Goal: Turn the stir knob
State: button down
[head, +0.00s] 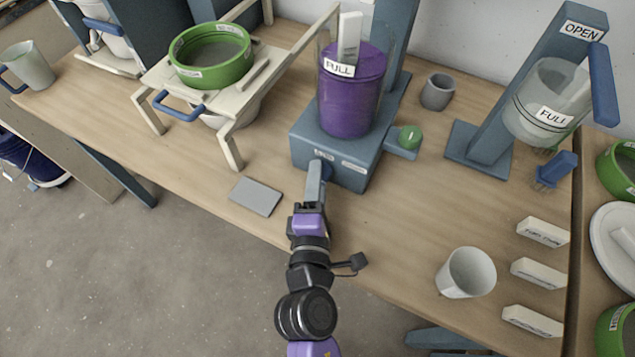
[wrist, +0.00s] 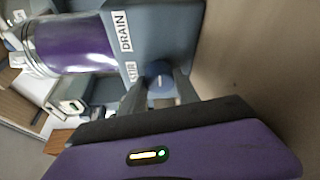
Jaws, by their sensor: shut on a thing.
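The stir knob (wrist: 158,76) is a small round blue knob on the front of the blue-grey mixer base (head: 305,144), under the STIR label (wrist: 131,72). My gripper (wrist: 160,90) has one finger on each side of the knob and is shut on it. In the head view my gripper (head: 317,178) reaches the front face of the base from below and hides most of the knob. A clear vessel of purple glaze (head: 352,100) with a FULL tag stands upright on the base. I cannot tell the knob's turn angle.
A grey plate (head: 256,196) lies to the left of my gripper. A pale cup (head: 467,273) and white labelled blocks (head: 543,232) are to the right. A stand with a green sieve (head: 212,57) is at left.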

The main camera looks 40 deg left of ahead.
dwell(0.4)
jog(key=c, duration=0.9)
grip_release()
jog(key=shift+s+d, duration=0.1)
jog(key=shift+v, duration=3.75)
